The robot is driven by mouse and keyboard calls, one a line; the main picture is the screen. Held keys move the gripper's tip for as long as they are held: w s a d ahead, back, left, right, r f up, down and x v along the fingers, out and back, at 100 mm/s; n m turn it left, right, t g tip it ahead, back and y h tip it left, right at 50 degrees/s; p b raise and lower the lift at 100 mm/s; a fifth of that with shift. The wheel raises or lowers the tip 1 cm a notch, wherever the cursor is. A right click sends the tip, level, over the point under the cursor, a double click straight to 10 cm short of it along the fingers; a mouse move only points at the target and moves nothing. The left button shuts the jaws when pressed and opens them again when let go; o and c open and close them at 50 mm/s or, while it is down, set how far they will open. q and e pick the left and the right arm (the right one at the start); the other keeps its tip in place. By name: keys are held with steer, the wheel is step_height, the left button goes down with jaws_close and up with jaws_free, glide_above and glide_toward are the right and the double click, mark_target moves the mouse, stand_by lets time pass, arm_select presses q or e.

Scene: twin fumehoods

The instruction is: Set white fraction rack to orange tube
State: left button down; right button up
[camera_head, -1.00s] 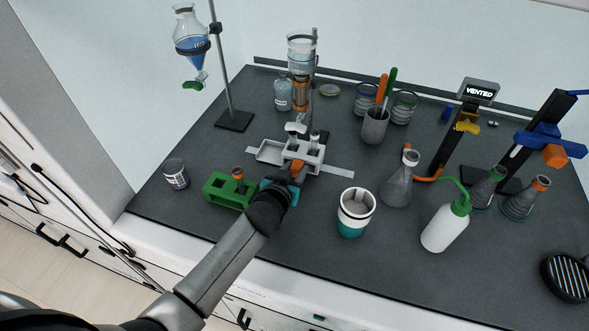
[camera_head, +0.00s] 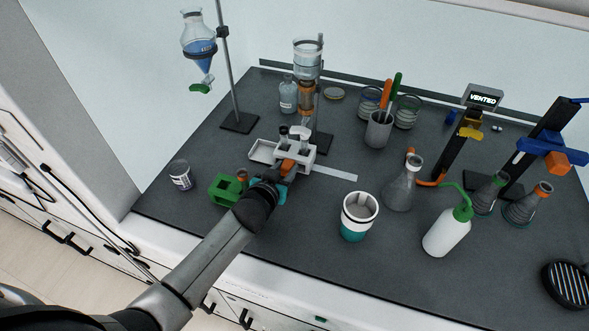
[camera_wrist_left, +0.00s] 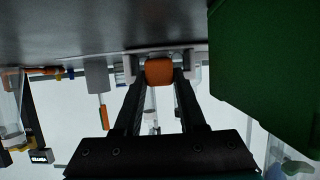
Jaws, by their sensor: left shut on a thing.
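The white fraction rack (camera_head: 312,155) sits on the dark bench on a pale strip (camera_head: 335,173), with two small dark-topped vials (camera_head: 305,136) standing in it. An orange block (camera_head: 287,166) is at its front. My left gripper (camera_head: 283,178) reaches in from the front and is shut on this block. The left wrist view shows the orange block (camera_wrist_left: 158,71) between the fingertips, with the pale rack behind it. A clear column with an orange tube section (camera_head: 306,98) hangs on a stand above the rack, its tip close over the right vial. My right gripper is not in view.
A green block rack (camera_head: 224,190) stands just left of my gripper. A white-and-teal cup (camera_head: 357,216), a grey flask (camera_head: 400,190) and a wash bottle (camera_head: 445,233) stand to the right. The stand base (camera_head: 240,122) is behind left. Bench between rack and cup is clear.

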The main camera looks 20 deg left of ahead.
arm_select(q)
steer(key=shift+a, duration=0.25)
steer(key=shift+c, duration=2.4)
jaws_free()
steer(key=shift+s, duration=0.1)
steer(key=shift+s+r, duration=0.15)
steer(key=shift+s, duration=0.1)
steer(key=p+v, duration=0.2)
steer(key=v, duration=1.2)
steer(key=shift+s+r, duration=0.2)
steer(key=shift+s, duration=0.1)
